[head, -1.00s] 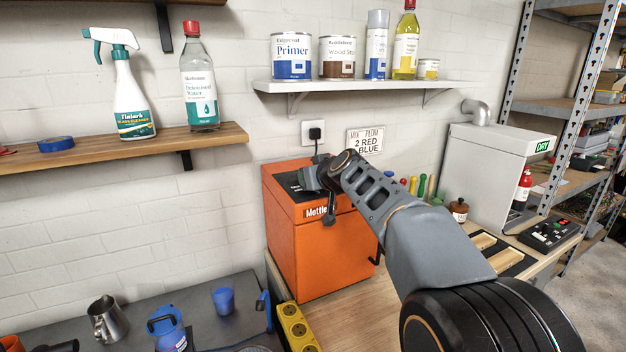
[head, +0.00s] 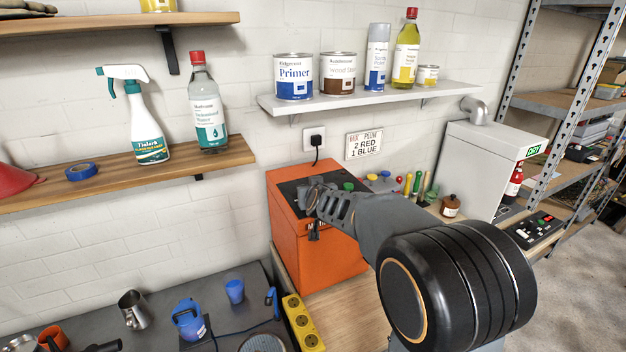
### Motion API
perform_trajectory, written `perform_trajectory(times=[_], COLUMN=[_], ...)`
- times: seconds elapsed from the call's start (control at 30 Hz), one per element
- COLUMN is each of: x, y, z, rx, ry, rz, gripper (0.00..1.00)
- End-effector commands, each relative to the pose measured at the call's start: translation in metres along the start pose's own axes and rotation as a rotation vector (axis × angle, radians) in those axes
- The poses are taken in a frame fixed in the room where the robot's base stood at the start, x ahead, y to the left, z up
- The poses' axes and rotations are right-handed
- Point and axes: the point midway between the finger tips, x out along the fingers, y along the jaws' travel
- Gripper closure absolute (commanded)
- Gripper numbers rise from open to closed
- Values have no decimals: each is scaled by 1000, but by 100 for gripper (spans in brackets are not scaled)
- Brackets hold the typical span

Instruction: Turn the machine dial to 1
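The orange machine (head: 318,262) stands on the bench against the wall, with a dark panel on its top. A green knob (head: 348,186) shows on that top, right of my wrist. I cannot see a dial number or pointer. My gripper (head: 314,234) hangs at the machine's front upper edge, small and dark against the orange. Its fingers are too small to tell open from shut, or whether they touch the machine. My arm covers the machine's right side and part of its top.
A yellow power strip (head: 303,322) lies left of the machine's foot. A white shelf (head: 365,98) with cans and bottles hangs above. A wooden shelf (head: 110,180) is at left. Screwdrivers (head: 417,185) and a white dryer box (head: 487,165) stand to the right.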

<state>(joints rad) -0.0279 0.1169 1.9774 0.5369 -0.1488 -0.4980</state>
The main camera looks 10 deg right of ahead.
Motion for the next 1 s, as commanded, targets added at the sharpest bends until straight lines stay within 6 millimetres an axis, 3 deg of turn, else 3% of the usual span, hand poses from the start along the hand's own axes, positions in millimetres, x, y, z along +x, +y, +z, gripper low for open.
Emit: perform_trajectory(times=[0.6,0.63,0.87,1.0], x=[-1,-1,-1,-1], y=[-1,-1,-1,-1], z=[2,2,1,1], rx=[1,1,1,1], ry=[-1,-2,0,1], rz=[10,10,10,10], gripper=[84,58,36,35])
